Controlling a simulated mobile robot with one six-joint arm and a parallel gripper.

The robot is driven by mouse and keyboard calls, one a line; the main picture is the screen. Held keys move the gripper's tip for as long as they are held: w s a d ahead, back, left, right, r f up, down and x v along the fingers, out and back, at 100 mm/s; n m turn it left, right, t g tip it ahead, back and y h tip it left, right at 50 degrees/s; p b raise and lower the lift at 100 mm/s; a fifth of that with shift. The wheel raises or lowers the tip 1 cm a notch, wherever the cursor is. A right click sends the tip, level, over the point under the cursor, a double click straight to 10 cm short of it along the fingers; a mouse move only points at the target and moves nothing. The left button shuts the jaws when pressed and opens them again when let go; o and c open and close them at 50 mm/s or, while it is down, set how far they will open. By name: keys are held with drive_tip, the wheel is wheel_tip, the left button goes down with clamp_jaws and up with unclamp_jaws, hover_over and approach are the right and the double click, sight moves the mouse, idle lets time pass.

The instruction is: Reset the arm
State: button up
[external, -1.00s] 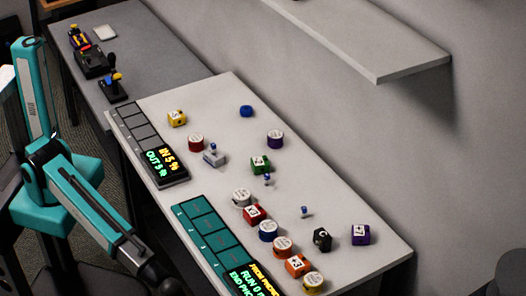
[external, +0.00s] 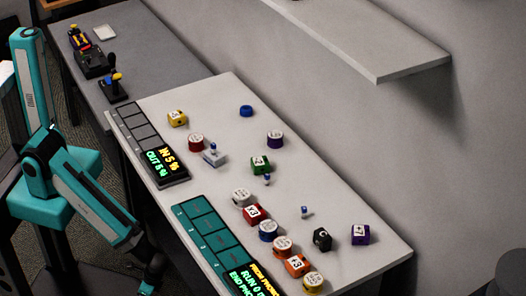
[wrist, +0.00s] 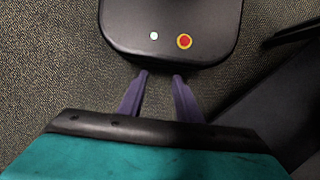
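My teal and black arm stands at the left of the external view, folded down beside the light table (external: 340,222). In the wrist view my gripper (wrist: 160,75) shows two purple fingers, apart from each other with nothing between them. They point toward a black rounded base part with a red button and a small pale green light, over the carpet. In the external view the arm's lower end is near the bottom edge, in front of the table, and the fingers cannot be made out there.
Several coloured blocks and round pieces, such as a yellow block (external: 177,118) and a purple block (external: 361,234), lie on the table. Two panels with lit displays (external: 165,165) line its near edge. A grey table (external: 150,50) stands behind, and a shelf (external: 370,45) hangs on the wall.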

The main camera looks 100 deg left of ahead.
drive_tip(key=shift+g, duration=0.7)
drive_tip(key=s, duration=0.1)
drive_tip(key=s+a, duration=0.1)
drive_tip(key=s, duration=0.1)
drive_tip(key=s+a+r, duration=0.1)
drive_tip(key=s, duration=0.1)
drive_tip(key=shift+a, duration=0.2)
